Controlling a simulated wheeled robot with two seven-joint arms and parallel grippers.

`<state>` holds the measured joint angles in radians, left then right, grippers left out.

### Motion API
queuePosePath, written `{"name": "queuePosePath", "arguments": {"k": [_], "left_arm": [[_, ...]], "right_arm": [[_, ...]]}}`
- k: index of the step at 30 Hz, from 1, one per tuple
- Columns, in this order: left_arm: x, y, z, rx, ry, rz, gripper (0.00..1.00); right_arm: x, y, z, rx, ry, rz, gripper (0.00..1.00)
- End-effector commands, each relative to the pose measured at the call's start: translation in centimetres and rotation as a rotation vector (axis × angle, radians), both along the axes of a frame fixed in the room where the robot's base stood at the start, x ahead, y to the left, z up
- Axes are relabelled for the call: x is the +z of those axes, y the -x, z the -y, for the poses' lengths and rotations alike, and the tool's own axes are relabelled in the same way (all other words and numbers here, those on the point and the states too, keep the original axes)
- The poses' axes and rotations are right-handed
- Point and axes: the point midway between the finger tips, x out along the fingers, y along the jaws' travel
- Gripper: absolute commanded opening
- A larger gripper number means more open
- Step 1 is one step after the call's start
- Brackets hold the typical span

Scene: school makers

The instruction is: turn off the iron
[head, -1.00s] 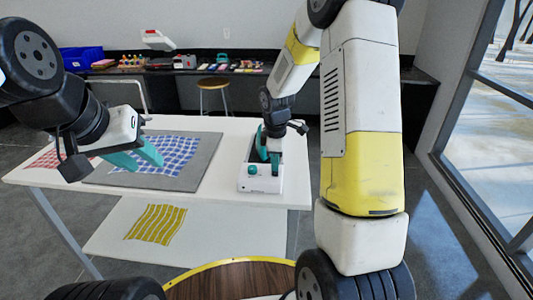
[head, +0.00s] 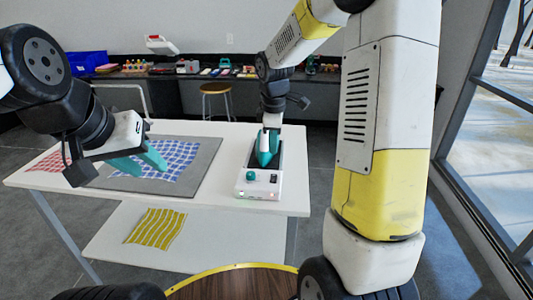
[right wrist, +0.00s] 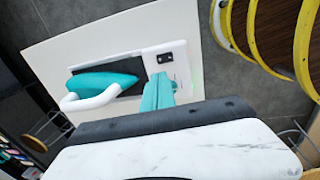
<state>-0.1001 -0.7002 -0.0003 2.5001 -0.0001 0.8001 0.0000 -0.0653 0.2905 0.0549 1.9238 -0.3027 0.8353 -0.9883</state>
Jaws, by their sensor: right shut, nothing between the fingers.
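The iron (head: 264,158), teal with a white handle, lies on the dark pad of a white station on the table; it also shows in the right wrist view (right wrist: 105,80). The switch shows in the right wrist view (right wrist: 165,58). My right gripper (right wrist: 158,94) is shut and empty, its teal fingers over the station beside the iron's tip. Whether it touches anything I cannot tell. My left gripper (head: 142,163) is open and empty over the table's left part.
The white table (head: 230,140) holds a grey mat (head: 205,165) with blue checked cloth (head: 178,163) and a red checked cloth (head: 48,162). A yellow cloth (head: 155,227) lies on the lower shelf. A round stool (head: 215,88) stands behind the table.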

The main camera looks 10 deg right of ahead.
Motion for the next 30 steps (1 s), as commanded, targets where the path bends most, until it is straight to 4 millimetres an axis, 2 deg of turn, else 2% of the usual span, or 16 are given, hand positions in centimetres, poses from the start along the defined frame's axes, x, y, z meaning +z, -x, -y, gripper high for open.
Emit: {"name": "queuePosePath", "arguments": {"k": [3, 9, 30], "left_arm": [[0.0, 0.0, 0.0, 0.0, 0.0, 0.0, 0.36], [0.0, 0.0, 0.0, 0.0, 0.0, 0.0, 0.36], [0.0, 0.0, 0.0, 0.0, 0.0, 0.0, 0.36]], "right_arm": [[2.1, 0.1, 0.0, -0.002, -0.001, 0.004, 0.0], [3.7, 0.3, 0.0, -0.001, 0.001, 0.003, 0.0], [4.0, 0.5, 0.2, 0.001, -0.001, -0.021, 0.0]]}}
